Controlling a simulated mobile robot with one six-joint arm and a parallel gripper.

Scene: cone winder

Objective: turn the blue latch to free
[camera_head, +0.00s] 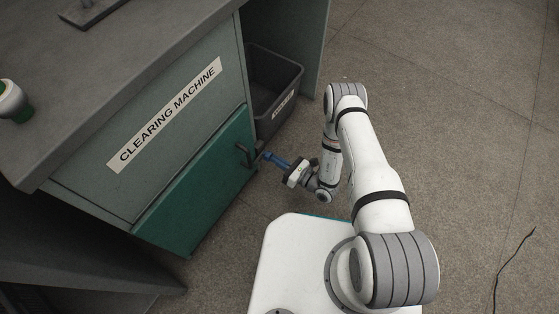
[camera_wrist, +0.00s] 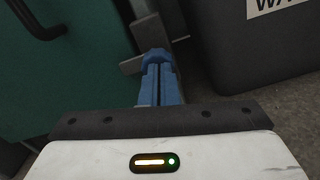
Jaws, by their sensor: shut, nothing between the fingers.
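The teal door (camera_head: 200,190) of the machine cabinet is closed, with a dark handle (camera_head: 243,155) near its right edge. My gripper (camera_head: 267,156) reaches to that edge from the right, its blue fingers together with nothing held between them. In the wrist view the shut fingers (camera_wrist: 158,88) point at a grey metal piece (camera_wrist: 148,32) beside the door edge. The fingertips are at or very near it; I cannot tell if they touch. I cannot separate a blue latch from the blue fingers, so its position cannot be read.
A dark bin (camera_head: 275,85) with a white label stands right of the door, close to my gripper; it also fills the wrist view's upper right. Floor at the right is clear except a thin dark cable (camera_head: 508,262).

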